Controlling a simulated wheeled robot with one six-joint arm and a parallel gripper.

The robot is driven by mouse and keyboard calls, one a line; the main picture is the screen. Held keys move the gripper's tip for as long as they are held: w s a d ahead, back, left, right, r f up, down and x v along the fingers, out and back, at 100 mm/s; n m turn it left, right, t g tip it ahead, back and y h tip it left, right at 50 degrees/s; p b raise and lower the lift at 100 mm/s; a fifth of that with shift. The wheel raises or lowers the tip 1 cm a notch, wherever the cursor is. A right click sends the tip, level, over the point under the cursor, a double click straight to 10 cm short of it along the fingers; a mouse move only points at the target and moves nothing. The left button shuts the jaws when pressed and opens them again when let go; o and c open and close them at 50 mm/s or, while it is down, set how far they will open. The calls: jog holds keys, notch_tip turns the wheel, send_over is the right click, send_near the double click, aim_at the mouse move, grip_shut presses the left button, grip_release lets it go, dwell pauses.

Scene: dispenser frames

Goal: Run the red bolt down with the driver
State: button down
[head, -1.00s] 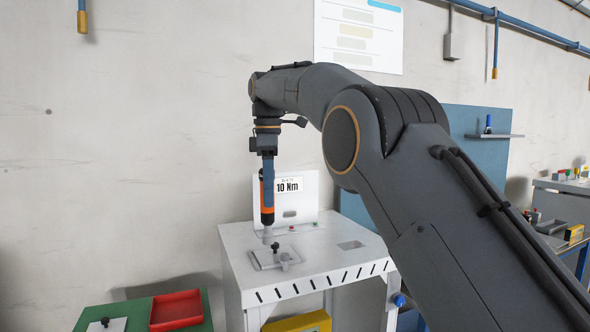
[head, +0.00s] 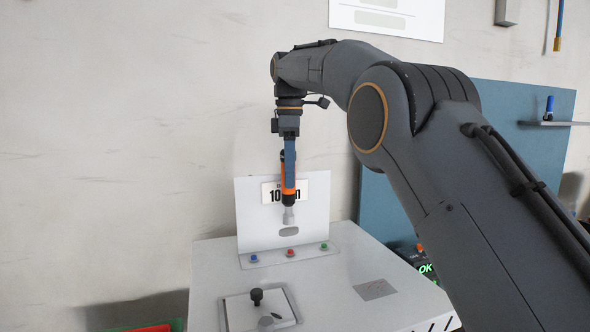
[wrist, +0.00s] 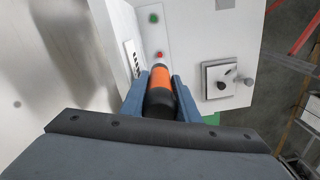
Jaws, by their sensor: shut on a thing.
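My gripper (head: 289,178) is shut on the driver (head: 288,195), an orange and black tool with a grey socket pointing down. In the head view the driver hangs upright in front of the white panel (head: 320,215), its socket above the strip and apart from it. The red bolt (head: 290,252) stands on a strip at the panel's foot, between a blue bolt (head: 254,258) and a green bolt (head: 324,246). In the wrist view the driver (wrist: 160,92) sits between the blue fingers, with the red bolt (wrist: 158,54) just beyond it; the socket is hidden.
A plate (head: 240,312) with a black knob (head: 256,295) lies on the white bench (head: 210,270), front left. A box with a green OK display (head: 425,268) is at right, partly behind my arm. A dark grille (head: 375,289) is in the bench top.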

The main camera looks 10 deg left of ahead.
aim_at(292, 206)
jog(key=shift+d, duration=0.2)
jog(key=shift+f+b, duration=2.6)
jog(key=shift+f, duration=1)
jog(key=shift+p, duration=1.35)
jog(key=shift+f+b, duration=0.35)
jog(key=shift+f, duration=0.45)
dwell(0.6)
jog(key=shift+p, duration=0.4)
dwell(1.0)
